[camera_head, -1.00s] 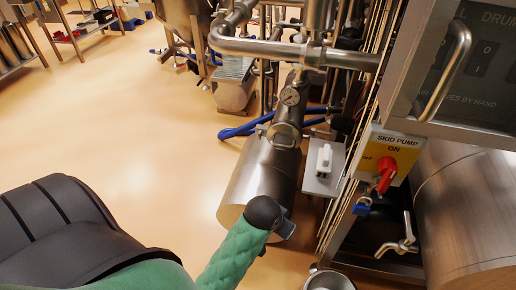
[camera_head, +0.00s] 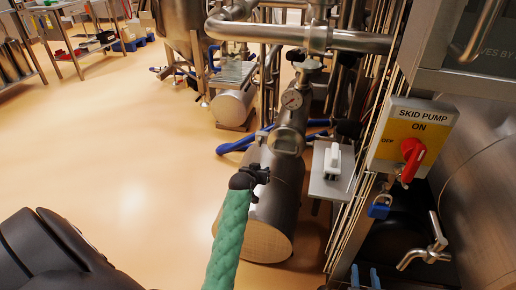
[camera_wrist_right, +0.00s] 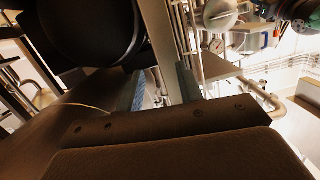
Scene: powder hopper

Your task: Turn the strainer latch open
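An inclined steel tube, apparently the strainer (camera_head: 292,120), stands at the centre of the head view with a round gauge (camera_head: 292,99) on it. A clamp-like fitting (camera_head: 286,142) sits at its lower end, above a large steel cylinder (camera_head: 272,205). I cannot tell for certain which part is the latch. My right gripper (camera_head: 365,278) shows two blue fingertips at the bottom edge. Its fingers are apart and empty in the right wrist view (camera_wrist_right: 163,88).
A plate with a white handle-like part (camera_head: 333,160) is right of the strainer. A steel tap (camera_head: 428,252) juts out below. Open floor lies left.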

